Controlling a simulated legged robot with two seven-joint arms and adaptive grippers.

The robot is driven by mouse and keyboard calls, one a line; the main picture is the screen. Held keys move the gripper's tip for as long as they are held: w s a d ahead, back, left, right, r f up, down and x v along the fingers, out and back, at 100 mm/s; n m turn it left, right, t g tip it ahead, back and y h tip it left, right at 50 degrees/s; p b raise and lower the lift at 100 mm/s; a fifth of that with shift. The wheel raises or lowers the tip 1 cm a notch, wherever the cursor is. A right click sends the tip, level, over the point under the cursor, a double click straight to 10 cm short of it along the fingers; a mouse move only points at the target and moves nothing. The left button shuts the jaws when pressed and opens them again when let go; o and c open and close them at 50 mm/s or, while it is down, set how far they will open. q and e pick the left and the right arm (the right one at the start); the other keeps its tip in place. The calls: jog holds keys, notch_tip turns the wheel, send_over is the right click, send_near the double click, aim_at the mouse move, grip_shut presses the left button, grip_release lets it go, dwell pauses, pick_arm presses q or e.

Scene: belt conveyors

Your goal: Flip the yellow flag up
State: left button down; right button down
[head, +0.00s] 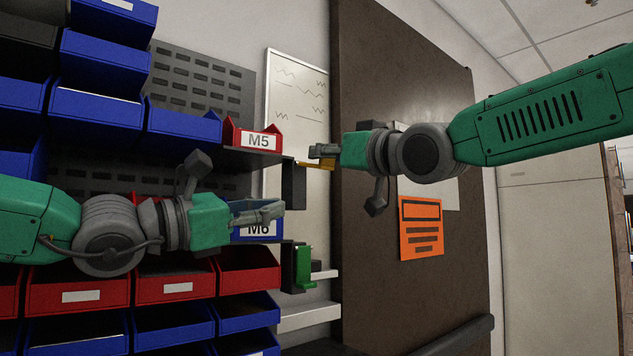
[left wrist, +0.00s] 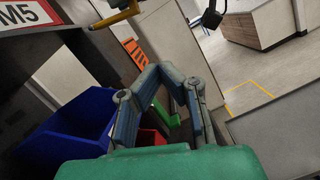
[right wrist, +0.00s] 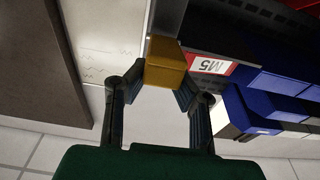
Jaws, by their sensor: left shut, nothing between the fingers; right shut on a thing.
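The yellow flag (head: 318,166) sticks out roughly level from a black bracket (head: 293,184) beside the M5 bin. My right gripper (head: 322,152) is at the flag, shut on it. In the right wrist view the flag's yellow end (right wrist: 165,64) sits between the fingertips. The flag also shows at the top of the left wrist view (left wrist: 116,15). My left gripper (head: 274,211) is shut and empty in front of the M6 bin, lower and left of the flag. A green flag (head: 303,268) hangs down on a lower bracket.
Red M5 bin (head: 255,138) and blue M6 bin (head: 255,228) stand on the rack, with more blue and red bins left and below. A whiteboard (head: 297,100) and brown door (head: 400,80) with an orange notice (head: 421,229) lie behind. Open room is at right.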

jog(key=shift+a+f, duration=0.1)
jog(key=shift+f, duration=0.25)
pick_arm(q)
jog(key=w+d+r+n+t, duration=0.1)
jog(key=w+d+r, duration=0.4)
jog(key=d, duration=0.2)
jog(key=shift+w+n, duration=0.3)
jog(key=shift+n, duration=0.1)
jog(key=shift+r, duration=0.15)
jog(key=shift+s+d+r+n, duration=0.1)
jog(key=shift+s+r+n, duration=0.1)
jog(key=shift+r+n, duration=0.35)
pick_arm(e)
jog(key=c, duration=1.2)
grip_release()
jog(key=shift+w, duration=0.15)
pick_arm(q)
jog(key=shift+w+d, duration=0.1)
jog(key=shift+w, duration=0.05)
pick_arm(e)
jog(key=shift+r, duration=0.15)
jog(key=shift+d, duration=0.2)
